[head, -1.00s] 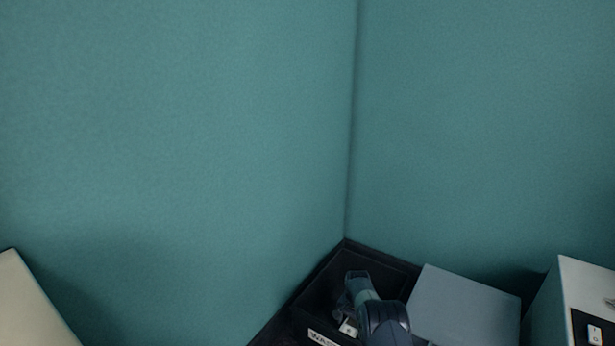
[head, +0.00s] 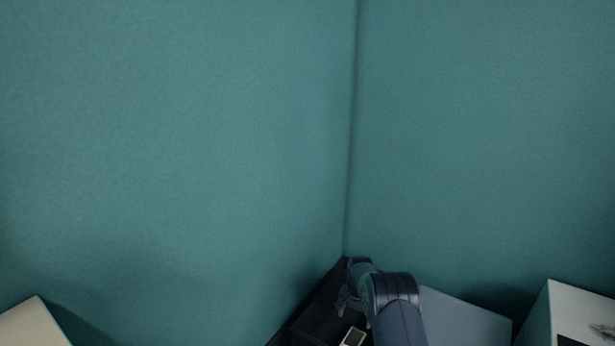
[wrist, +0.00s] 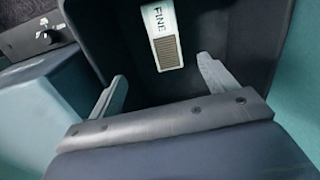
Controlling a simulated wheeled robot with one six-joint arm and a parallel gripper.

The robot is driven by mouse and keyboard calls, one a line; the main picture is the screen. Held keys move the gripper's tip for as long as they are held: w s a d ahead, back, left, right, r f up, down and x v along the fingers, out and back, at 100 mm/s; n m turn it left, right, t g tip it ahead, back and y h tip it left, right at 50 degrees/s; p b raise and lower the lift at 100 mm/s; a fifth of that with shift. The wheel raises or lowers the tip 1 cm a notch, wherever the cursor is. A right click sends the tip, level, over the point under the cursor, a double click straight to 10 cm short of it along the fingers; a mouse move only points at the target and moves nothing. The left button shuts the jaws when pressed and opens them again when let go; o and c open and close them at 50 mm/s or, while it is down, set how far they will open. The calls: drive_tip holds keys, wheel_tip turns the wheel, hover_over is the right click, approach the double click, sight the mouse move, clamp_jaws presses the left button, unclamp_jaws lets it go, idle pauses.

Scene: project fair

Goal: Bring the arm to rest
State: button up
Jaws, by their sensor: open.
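My gripper (wrist: 162,72) is open in the wrist view, its two pale fingers apart with nothing between the tips. It is over a dark open bin (wrist: 225,50). A white piece marked "FINE" with a grey-brown patch (wrist: 167,52) lies in the bin, beyond the fingers. In the head view my gripper (head: 350,290) is at the bottom, over the dark bin (head: 313,322), and the arm comes up from the bottom edge. The patched piece (head: 353,337) shows below the gripper. The fingers are small and dark there.
Teal walls meet in a corner behind the bin. A blue-grey box (head: 465,318) stands right of my arm, and a white-topped block (head: 580,303) farther right. A pale surface (head: 35,325) is at lower left. A dark item with a knob (wrist: 38,40) shows in the wrist view.

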drive_tip(key=s+r+n+p, duration=0.1)
drive_tip(key=s+r+p, duration=0.2)
drive_tip(key=r+p, duration=0.3)
drive_tip(key=s+r+n+p, duration=0.1)
drive_tip(key=s+r+p, duration=0.3)
drive_tip(key=r, duration=1.1)
drive_tip(key=shift+d+r+n+p, duration=0.25)
drive_tip(key=shift+d+n+p, duration=0.05)
drive_tip(key=shift+p, duration=1.4)
drive_tip(key=shift+s, duration=0.15)
